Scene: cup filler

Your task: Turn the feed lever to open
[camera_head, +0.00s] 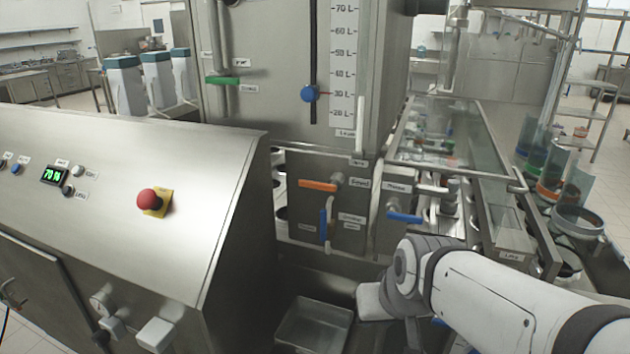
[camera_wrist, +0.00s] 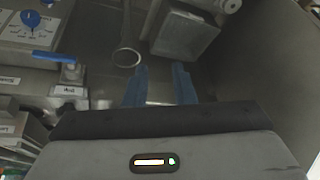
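Several levers sit on the steel machine front in the head view: an orange lever (camera_head: 318,185) lying level, a blue lever (camera_head: 323,226) standing upright below it, a blue lever (camera_head: 404,218) lying nearly level to the right, and a green lever (camera_head: 222,80) higher up. In the head view my arm hides the fingers.
A grey tray (camera_head: 314,326) stands low, left of my arm. A control panel with a red stop button (camera_head: 148,199) fills the left. A glass-covered conveyor (camera_head: 447,130) runs at the right. A metal ring (camera_wrist: 126,57) is near the fingers.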

